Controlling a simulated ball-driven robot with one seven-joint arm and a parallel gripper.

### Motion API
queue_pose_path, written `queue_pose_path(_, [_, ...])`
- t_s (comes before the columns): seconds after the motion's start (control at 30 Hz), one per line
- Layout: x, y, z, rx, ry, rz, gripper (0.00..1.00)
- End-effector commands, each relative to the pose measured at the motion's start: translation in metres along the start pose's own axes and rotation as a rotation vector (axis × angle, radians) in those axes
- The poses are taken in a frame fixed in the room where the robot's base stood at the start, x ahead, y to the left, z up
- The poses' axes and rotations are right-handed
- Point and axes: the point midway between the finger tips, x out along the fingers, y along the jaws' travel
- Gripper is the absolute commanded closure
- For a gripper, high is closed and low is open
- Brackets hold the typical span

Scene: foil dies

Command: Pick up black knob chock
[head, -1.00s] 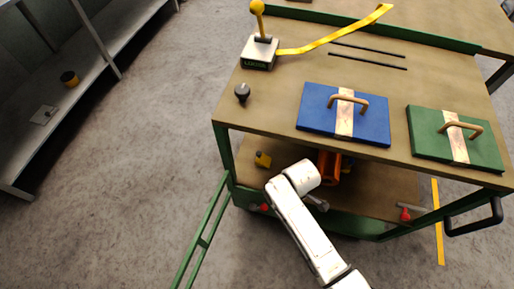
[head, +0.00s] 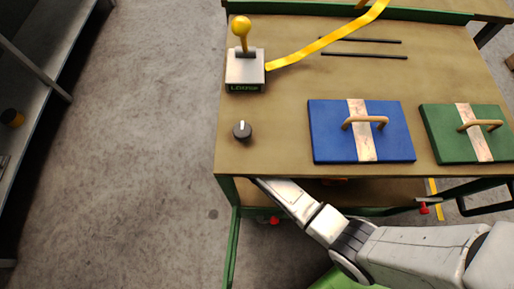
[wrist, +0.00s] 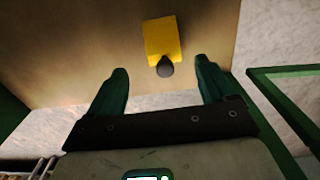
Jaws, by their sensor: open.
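The black knob chock is a yellow block (wrist: 162,38) with a dark round knob (wrist: 165,68) at its near edge. It lies on the brown lower shelf (wrist: 75,45) in the wrist view. In the head view it is hidden under the cart's top. My gripper (wrist: 160,67) is open, its two green fingers on either side of the knob in the picture. I cannot tell whether the fingers are level with the block or still above it. Nothing is visibly held. In the head view my gripper is hidden beneath the tabletop.
The cart's wooden top (head: 285,110) overhangs my arm. On it are a blue lidded plate (head: 330,135), a green one (head: 445,140), a small dark dial (head: 242,130) and a grey box with a yellow ball lever (head: 245,72). A green rail (wrist: 300,70) is at right in the wrist view.

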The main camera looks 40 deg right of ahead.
Motion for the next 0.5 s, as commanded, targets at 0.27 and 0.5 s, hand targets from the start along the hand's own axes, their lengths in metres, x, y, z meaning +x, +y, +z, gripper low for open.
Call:
queue_pose_path(0.27, [0.03,-0.002,0.001,0.0,-0.002,-0.002,0.17])
queue_pose_path(0.5, [0.064,-0.005,0.002,-0.001,-0.001,-0.001,0.17])
